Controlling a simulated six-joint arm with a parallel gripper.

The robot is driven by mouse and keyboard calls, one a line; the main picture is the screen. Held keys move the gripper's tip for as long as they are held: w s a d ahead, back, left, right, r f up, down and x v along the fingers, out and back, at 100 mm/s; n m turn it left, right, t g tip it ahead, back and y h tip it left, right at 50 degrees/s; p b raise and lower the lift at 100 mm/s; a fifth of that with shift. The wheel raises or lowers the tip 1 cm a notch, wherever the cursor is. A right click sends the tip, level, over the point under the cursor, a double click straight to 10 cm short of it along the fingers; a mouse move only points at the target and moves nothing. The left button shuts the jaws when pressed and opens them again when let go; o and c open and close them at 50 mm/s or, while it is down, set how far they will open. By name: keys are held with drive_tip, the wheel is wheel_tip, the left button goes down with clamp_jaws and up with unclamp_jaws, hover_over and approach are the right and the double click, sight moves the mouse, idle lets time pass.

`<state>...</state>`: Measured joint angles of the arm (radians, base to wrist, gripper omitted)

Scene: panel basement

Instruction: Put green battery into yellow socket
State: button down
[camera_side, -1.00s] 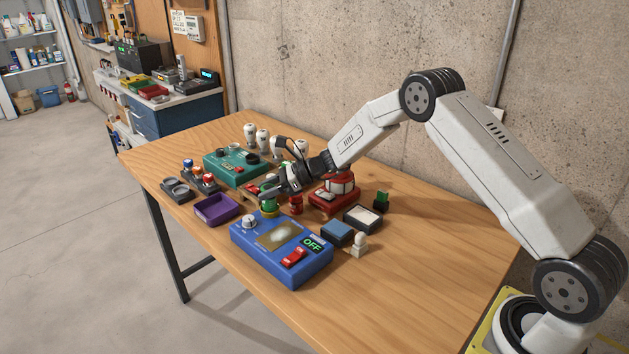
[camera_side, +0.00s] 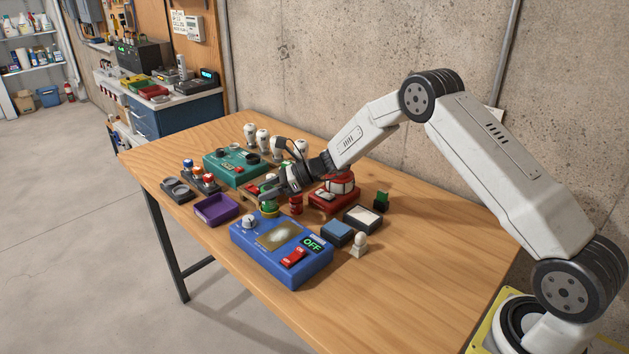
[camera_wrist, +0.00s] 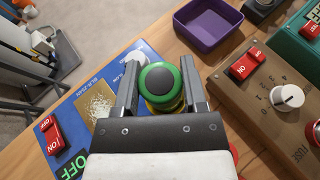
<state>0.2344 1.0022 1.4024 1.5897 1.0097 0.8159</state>
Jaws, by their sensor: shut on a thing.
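The green battery (camera_wrist: 161,82), a green cylinder with a dark round top, stands between the two fingers of my gripper (camera_wrist: 160,92) in the wrist view. In the side view my gripper (camera_side: 268,196) is shut on the battery (camera_side: 269,206) just behind the blue panel. The yellow socket (camera_side: 270,214) shows as a yellow rim directly under the battery. A yellow edge also shows below the green in the wrist view. The battery looks upright and in line with the socket; how deep it sits is hidden.
The blue panel (camera_side: 281,262) with knob, red switch and OFF display is close in front. A purple tray (camera_side: 215,209) lies to the left, a teal panel (camera_side: 235,168) behind. A brown fuse box (camera_wrist: 258,105) is close on the right in the wrist view. The front right tabletop is clear.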

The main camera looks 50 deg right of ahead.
drive_tip(key=shift+f, duration=0.45)
drive_tip(key=shift+c, duration=2.1)
unclamp_jaws()
drive_tip(key=shift+f, duration=0.1)
drive_tip(key=v, duration=1.1)
drive_tip(key=shift+s+a, duration=0.1)
